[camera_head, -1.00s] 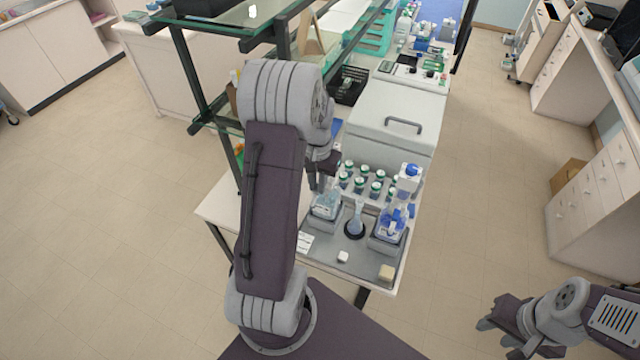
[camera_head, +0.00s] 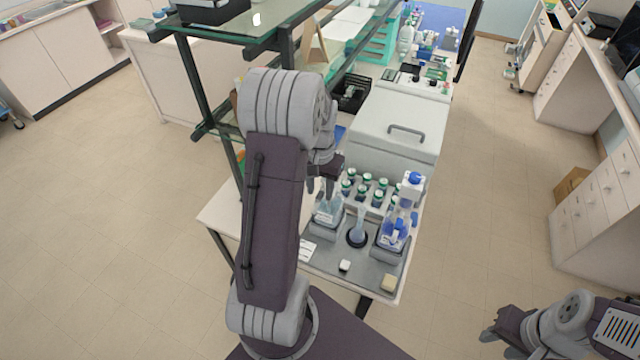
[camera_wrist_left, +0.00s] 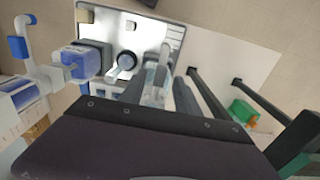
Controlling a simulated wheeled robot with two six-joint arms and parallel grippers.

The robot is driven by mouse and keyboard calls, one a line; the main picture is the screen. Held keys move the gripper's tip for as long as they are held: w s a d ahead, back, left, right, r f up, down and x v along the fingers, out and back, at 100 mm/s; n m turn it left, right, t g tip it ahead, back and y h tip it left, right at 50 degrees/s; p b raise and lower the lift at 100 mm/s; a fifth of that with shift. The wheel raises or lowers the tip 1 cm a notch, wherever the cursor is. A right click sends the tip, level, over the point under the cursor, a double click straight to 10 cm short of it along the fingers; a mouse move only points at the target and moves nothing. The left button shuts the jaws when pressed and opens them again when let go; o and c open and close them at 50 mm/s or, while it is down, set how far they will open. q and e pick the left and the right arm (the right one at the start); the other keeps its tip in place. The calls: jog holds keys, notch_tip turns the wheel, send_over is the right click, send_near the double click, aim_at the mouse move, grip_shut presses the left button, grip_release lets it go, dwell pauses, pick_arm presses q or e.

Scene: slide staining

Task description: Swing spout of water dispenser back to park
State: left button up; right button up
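A clear bottle on a grey base, apparently the water dispenser (camera_head: 327,212), stands at the left of the grey tray (camera_head: 330,256). Its spout cannot be made out. My left gripper (camera_head: 320,188) is just above and behind it, fingers pointing down and seemingly apart. In the left wrist view the clear bottle (camera_wrist_left: 156,76) shows between the dark fingers; contact cannot be told. A similar dispenser with blue liquid (camera_head: 395,230) stands at the tray's right. It also shows in the left wrist view (camera_wrist_left: 82,62). My right gripper (camera_head: 500,342) is empty over the floor, fingers apart.
A flask (camera_head: 358,228) stands in a dark ring between the dispensers. Several green-capped jars (camera_head: 366,188) stand behind. Two small pale blocks, one white (camera_head: 345,265) and one cream (camera_head: 389,284), lie at the front. A glass shelf frame (camera_head: 205,110) rises at the left.

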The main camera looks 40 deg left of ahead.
aim_at(320, 195)
pick_arm(q)
notch_tip(320, 195, up, 8)
jog(key=b, duration=0.1)
dwell(0.4)
